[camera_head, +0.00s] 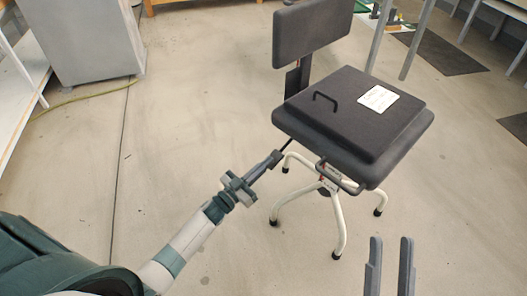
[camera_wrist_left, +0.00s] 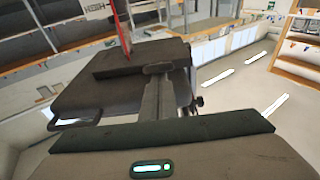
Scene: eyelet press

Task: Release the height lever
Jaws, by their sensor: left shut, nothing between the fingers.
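The chair has a dark seat (camera_head: 385,165), a backrest (camera_head: 312,30) and a pale legged base (camera_head: 338,215). A dark looped bar (camera_head: 341,180) hangs at the seat's front. My right gripper (camera_head: 388,265) is open and empty.
A dark slab (camera_head: 350,112) with a handle (camera_head: 325,97) and a white label (camera_head: 378,98) lies on the seat. A grey cabinet (camera_head: 85,40) stands at the back left. The floor (camera_head: 190,110) left of the chair is clear. Dark mats (camera_head: 440,52) lie at the right.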

